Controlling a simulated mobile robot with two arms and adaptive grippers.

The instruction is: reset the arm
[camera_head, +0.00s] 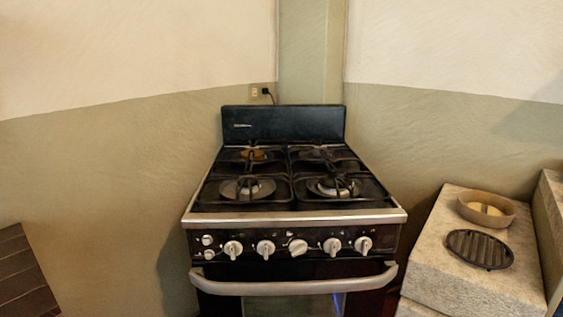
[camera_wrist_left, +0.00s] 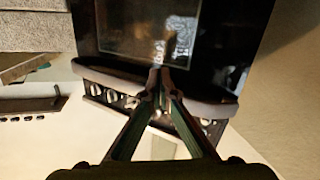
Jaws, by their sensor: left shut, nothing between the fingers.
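My left gripper (camera_wrist_left: 160,78) shows in the left wrist view, its two fingers meeting at the tips with nothing between them. Its fingertips appear in front of the oven handle bar and dark door of the stove, which looks upside down in this view; whether they touch it I cannot tell. Neither gripper nor arm shows in the head view. My right gripper is in no view.
A black gas stove (camera_head: 295,222) with a front handle (camera_head: 295,287) and several knobs stands ahead. At right, a stone block (camera_head: 440,250) carries a bowl (camera_head: 487,209) and a round dark grate (camera_head: 480,249). A brown slatted surface (camera_head: 22,270) lies at lower left.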

